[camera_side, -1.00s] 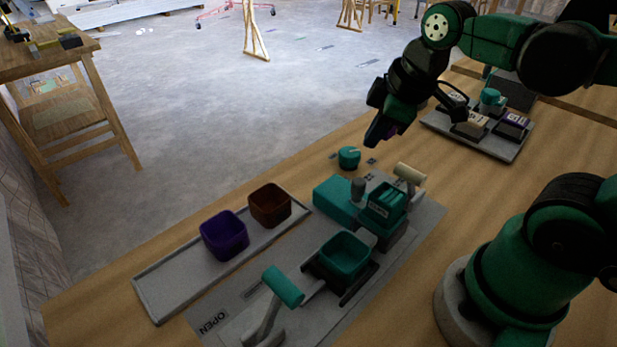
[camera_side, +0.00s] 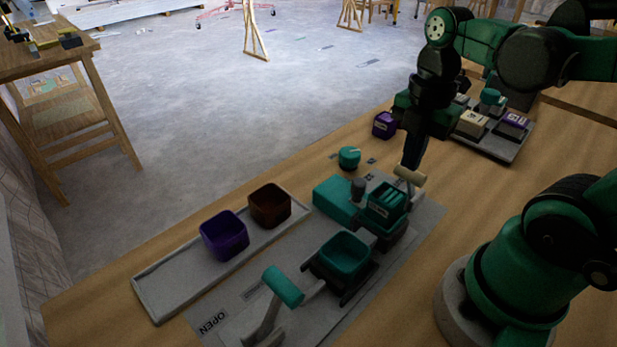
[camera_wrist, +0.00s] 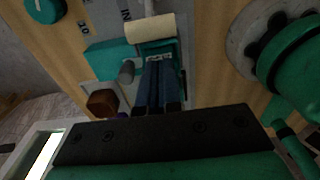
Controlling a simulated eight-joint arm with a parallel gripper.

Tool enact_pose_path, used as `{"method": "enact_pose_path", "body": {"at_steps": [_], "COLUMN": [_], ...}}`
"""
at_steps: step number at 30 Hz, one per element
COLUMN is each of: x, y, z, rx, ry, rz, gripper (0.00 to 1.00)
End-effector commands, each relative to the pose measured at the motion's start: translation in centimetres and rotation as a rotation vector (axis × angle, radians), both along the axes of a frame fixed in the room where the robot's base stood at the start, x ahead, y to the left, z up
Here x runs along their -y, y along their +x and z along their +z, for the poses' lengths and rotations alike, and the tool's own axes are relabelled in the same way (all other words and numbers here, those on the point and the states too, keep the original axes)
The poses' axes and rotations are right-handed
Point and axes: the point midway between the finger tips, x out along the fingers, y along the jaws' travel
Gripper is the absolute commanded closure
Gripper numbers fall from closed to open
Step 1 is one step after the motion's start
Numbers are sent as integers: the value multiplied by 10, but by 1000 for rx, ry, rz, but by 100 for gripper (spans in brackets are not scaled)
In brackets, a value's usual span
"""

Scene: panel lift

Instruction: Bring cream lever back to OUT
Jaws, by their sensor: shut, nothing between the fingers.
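The cream lever (camera_side: 409,176) has a cylindrical handle at the back right of the grey machine plate. It also shows in the wrist view (camera_wrist: 150,28), with its arm running up from the handle. My gripper (camera_side: 410,166) points down at the handle, its fingers shut and empty. In the wrist view the fingertips (camera_wrist: 158,62) are just below the handle, over the teal slotted part. I cannot tell whether they touch the handle. An IN label (camera_wrist: 126,14) lies beside the lever arm; the other label is only partly readable.
A teal block (camera_side: 335,200) with a grey knob, a teal bin (camera_side: 344,255) and a teal-handled lever (camera_side: 283,286) share the plate. Purple (camera_side: 224,236) and brown (camera_side: 269,205) bins sit on a tray. A teal dial (camera_side: 349,158) and purple block (camera_side: 384,125) stand behind.

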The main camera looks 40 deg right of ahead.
Motion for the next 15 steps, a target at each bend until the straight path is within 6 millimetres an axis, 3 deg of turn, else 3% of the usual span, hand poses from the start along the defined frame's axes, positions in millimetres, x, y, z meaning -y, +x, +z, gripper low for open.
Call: {"method": "enact_pose_path", "body": {"at_steps": [6,15], "x": [-1,-2], "y": [0,0], "z": [-26,-41], "rx": [1,1], "ry": [0,0], "rz": [-1,-1], "gripper": [100,100]}}
